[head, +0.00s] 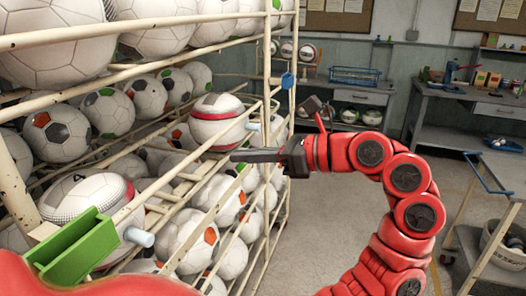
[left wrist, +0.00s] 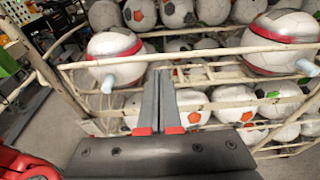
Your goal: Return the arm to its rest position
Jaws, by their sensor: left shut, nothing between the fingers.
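My left gripper (head: 240,155) shows near the middle of the head view at the end of my red arm. Its dark fingers point left toward the ball rack, just below a white ball with red bands (head: 215,121). In the left wrist view the gripper's fingers (left wrist: 164,76) lie together, shut and empty, in front of the rack's pale rails. From the head view I cannot tell whether the fingers touch the rack. My right gripper is not in view.
The cream metal rack (head: 160,22) holds several balls on the left. Light blue cylinders (head: 140,237) and a green bracket (head: 75,248) sit at its front. A workbench (head: 460,100) and a cart (head: 500,185) stand at right. Open floor (head: 325,205) lies between.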

